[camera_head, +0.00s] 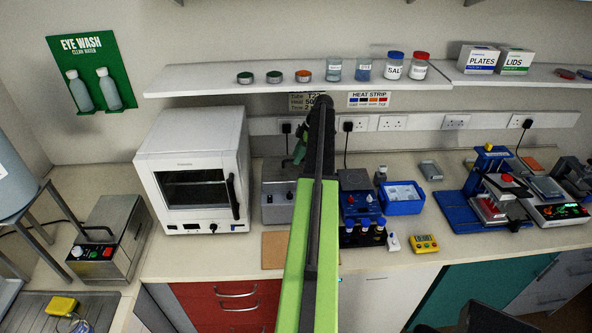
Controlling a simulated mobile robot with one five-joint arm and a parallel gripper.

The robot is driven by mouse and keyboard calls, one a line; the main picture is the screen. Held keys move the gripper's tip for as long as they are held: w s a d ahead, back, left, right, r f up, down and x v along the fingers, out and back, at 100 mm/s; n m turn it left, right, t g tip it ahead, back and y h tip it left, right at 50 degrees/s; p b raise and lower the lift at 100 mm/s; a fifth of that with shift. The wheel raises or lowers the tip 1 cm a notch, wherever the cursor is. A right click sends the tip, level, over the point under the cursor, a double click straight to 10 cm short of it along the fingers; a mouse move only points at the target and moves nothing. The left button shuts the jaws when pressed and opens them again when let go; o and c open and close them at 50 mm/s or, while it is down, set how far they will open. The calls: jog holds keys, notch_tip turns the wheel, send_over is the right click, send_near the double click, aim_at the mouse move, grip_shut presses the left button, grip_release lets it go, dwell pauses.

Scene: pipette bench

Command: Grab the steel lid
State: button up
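My green and black arm reaches from the bottom middle of the head view towards the wall. My gripper is mostly hidden behind the arm; a small dark green part (299,150) shows beside the arm's far end, above a grey metal bath unit (279,188). I cannot tell whether the gripper is open or shut, or whether it touches anything. No steel lid can be picked out for certain. The grey bath unit has a metal top partly covered by my arm, and a small grey metal box (431,170) stands at the back right.
A white oven (193,170) stands left of the bath. A blue tray (402,197), a yellow timer (425,243) and a blue tube rack (362,236) are to the right. A shelf (230,84) with jars overhangs the bench. A brown mat (275,250) lies near the front edge.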

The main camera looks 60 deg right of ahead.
aim_at(295, 168)
jog(key=b+x, duration=0.2)
jog(key=x, duration=0.1)
jog(key=shift+f+b, duration=0.25)
jog(key=shift+b, duration=0.15)
jog(key=shift+d+r, duration=0.1)
jog(key=shift+r, duration=0.1)
jog(key=shift+c, duration=0.5)
grip_shut()
